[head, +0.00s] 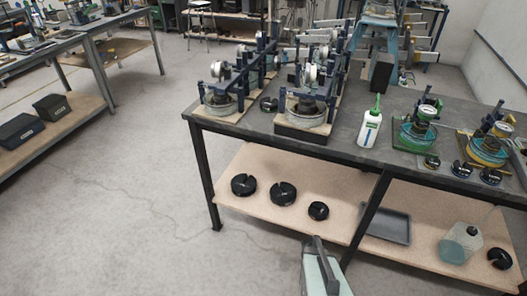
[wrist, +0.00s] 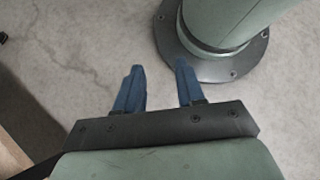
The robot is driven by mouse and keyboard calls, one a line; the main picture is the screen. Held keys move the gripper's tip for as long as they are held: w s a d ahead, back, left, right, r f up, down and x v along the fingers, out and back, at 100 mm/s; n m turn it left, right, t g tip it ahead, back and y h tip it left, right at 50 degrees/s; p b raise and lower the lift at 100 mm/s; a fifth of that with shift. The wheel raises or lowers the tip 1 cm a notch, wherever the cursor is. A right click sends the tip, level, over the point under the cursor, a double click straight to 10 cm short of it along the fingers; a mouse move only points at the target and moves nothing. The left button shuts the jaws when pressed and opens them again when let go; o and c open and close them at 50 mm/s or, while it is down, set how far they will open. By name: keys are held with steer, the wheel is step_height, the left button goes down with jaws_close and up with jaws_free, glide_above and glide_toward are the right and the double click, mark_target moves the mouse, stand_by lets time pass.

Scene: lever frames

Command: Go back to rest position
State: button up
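My gripper (wrist: 159,68) shows in the wrist view, with two blue fingers apart and nothing between them. It is open and empty, over bare concrete floor (wrist: 75,60). Just beyond the right finger is the round dark flange and pale green column of my own base. In the head view a pale green and dark part of my arm rises at the bottom edge, in front of the workbench. My gripper cannot be made out there.
The workbench (head: 345,152) carries several lever frames (head: 308,105) and a white bottle with a green cap (head: 369,128). Its lower shelf (head: 252,211) holds black round parts, a grey tray (head: 388,226) and a clear jug (head: 460,243). Open floor (head: 120,180) lies to the left.

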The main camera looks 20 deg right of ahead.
steer(key=s+a+t, duration=0.1)
steer(key=a, duration=2)
steer(key=shift+a+r+m+t, duration=0.3)
steer(key=shift+a+t, duration=0.05)
steer(key=shift+t, duration=0.05)
